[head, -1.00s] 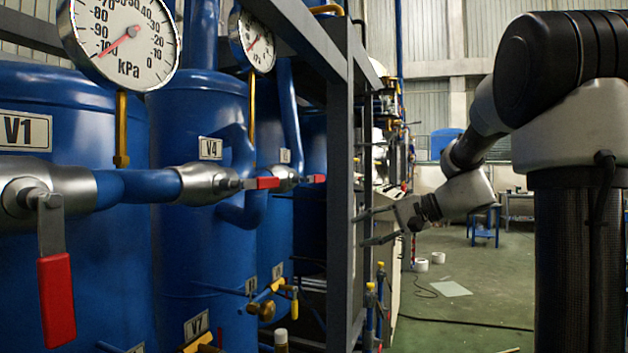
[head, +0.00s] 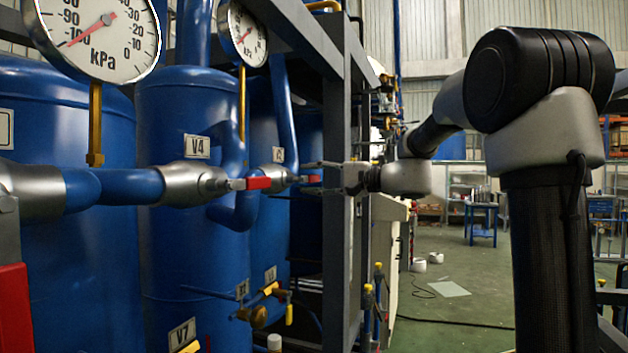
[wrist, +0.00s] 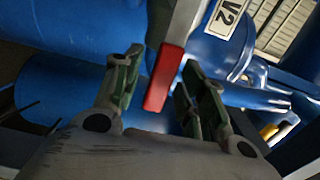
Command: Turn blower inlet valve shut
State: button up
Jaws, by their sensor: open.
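A valve with a red lever handle (wrist: 165,78) sits between the fingers of my gripper (wrist: 153,75) in the wrist view. The handle hangs from a grey metal lever. The fingers are open, with one on either side of the handle, and a gap shows around it. In the head view, my gripper (head: 305,177) points left, level with the pipe run. The far red handle (head: 310,180) shows partly between its fingers. A nearer red handle (head: 259,183) lies along the pipe to the left. I cannot tell whether the fingers touch the handle.
A dark steel frame post (head: 343,240) stands just below and beside my gripper. Blue tanks (head: 185,240), pressure gauges (head: 97,35) and a near red lever (head: 14,305) fill the left. A V2 label (wrist: 228,18) shows behind the handle.

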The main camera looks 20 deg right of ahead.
grip_shut()
jog(key=shift+f, duration=0.15)
jog(key=s+a+f+m, duration=0.4)
jog(key=s+f+m, duration=0.2)
jog(key=m, duration=1.2)
jog(key=shift+s+a+f, duration=0.3)
jog(key=shift+a+f, duration=0.1)
jog(key=shift+f, duration=0.55)
grip_release()
